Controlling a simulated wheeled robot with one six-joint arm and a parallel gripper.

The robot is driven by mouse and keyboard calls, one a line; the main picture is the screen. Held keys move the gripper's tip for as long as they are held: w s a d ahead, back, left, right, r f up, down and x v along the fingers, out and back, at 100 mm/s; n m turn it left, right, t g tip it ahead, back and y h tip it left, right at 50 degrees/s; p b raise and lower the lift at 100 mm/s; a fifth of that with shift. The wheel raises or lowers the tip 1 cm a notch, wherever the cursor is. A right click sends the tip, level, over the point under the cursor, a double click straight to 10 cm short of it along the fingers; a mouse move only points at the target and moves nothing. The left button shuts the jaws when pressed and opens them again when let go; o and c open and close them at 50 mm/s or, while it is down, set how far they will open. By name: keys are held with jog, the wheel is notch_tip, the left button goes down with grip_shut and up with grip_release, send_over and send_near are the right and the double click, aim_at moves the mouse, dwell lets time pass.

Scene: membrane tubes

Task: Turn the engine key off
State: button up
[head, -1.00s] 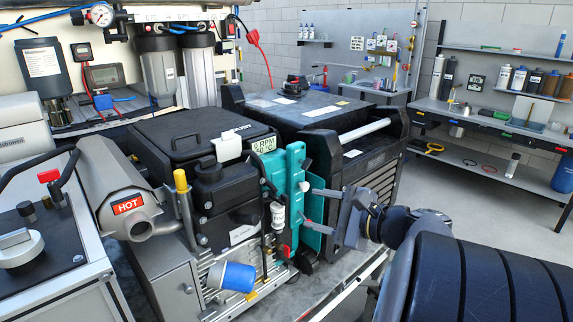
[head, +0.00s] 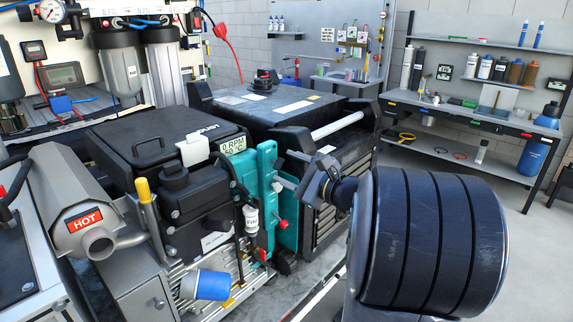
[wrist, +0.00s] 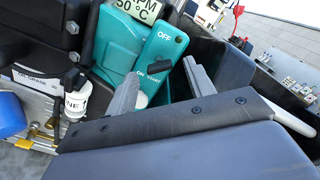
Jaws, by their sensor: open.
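A teal panel (head: 264,195) stands upright at the right side of the engine (head: 175,185). In the wrist view, the panel (wrist: 140,45) carries the labels OFF, ON and START. In the head view, my gripper (head: 280,203) is at the panel's right face, and the key cannot be made out there. A small display (head: 233,146) above the panel reads 0 RPM.
A hot exhaust muffler (head: 75,200) lies left of the engine. A blue filter (head: 206,285) sticks out at its lower front. A black slatted unit (head: 325,185) stands close behind my gripper. A workbench (head: 465,120) with bottles is at the back right, with clear floor before it.

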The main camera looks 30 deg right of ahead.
jog(key=shift+w+a, duration=0.25)
jog(key=shift+w, duration=0.3)
jog(key=c, duration=1)
jog(key=shift+f, duration=0.1)
